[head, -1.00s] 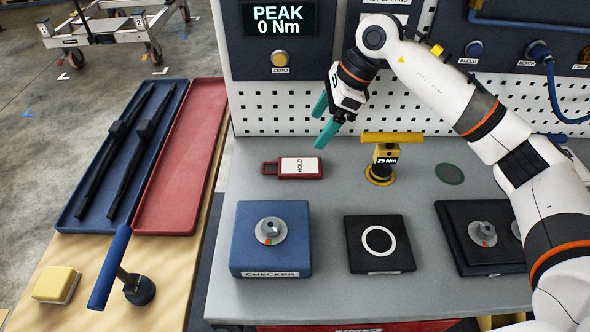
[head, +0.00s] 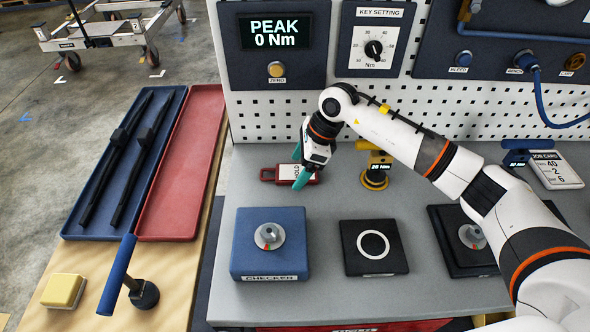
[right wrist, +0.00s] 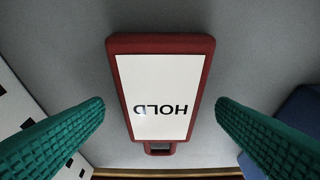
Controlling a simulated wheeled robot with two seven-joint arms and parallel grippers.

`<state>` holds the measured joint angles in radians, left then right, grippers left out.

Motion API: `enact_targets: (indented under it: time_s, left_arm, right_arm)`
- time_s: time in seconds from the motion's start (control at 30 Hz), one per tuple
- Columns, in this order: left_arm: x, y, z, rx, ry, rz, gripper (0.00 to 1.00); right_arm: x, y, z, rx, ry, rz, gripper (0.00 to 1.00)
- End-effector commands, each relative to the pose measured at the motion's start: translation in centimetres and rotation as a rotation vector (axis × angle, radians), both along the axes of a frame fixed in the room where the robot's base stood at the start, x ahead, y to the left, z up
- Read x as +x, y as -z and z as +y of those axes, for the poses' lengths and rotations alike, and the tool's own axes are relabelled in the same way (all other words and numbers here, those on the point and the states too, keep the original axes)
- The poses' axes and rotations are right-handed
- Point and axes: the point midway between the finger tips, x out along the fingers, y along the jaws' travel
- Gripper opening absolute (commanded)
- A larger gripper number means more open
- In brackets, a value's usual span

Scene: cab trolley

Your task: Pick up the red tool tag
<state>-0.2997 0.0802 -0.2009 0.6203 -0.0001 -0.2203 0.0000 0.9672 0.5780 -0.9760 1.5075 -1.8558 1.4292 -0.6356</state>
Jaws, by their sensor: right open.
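The red tool tag (head: 268,173) lies flat on the grey bench, with a white label reading HOLD. My right gripper (head: 299,167) is over its label end and partly hides it in the head view. In the right wrist view the tag (right wrist: 160,45) lies between the two green fingers, with a gap on each side. The right gripper (right wrist: 160,118) is open and holds nothing. I cannot tell from these views how high the fingertips are above the bench. My left gripper is not in view.
The blue CHECKER block (head: 270,255) stands in front of the tag. A yellow-topped 25 Nm tool (head: 375,172) stands to its right. A black pad with a white ring (head: 373,262) lies further forward. The perforated panel (head: 260,124) rises behind.

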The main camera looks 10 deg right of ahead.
Motion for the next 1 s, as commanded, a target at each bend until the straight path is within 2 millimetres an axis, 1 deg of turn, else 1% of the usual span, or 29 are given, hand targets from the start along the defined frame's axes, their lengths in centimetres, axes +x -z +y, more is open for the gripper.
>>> enact_targets:
  time_s: [0.07, 0.67, 0.7, 0.77, 0.9, 1.0]
  left_arm:
    - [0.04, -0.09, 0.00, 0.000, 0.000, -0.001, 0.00]
    - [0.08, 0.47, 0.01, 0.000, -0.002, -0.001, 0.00]
    - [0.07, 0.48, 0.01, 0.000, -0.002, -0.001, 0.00]
    - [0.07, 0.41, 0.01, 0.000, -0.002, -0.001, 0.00]
    - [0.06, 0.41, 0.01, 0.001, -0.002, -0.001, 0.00]
    - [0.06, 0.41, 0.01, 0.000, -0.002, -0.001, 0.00]
  right_arm:
    - [0.00, 0.31, 0.12, 0.000, 0.000, 0.000, 0.80]
    - [0.03, 0.59, 0.08, 0.000, 0.000, -0.001, 0.80]
    - [0.03, 0.57, 0.08, 0.000, 0.000, -0.001, 0.78]
    - [0.03, 0.53, 0.08, 0.000, 0.000, -0.001, 0.69]
    - [0.03, 0.54, 0.08, 0.000, 0.000, 0.000, 0.46]
    - [0.02, 0.54, 0.08, 0.000, 0.000, 0.000, 0.32]
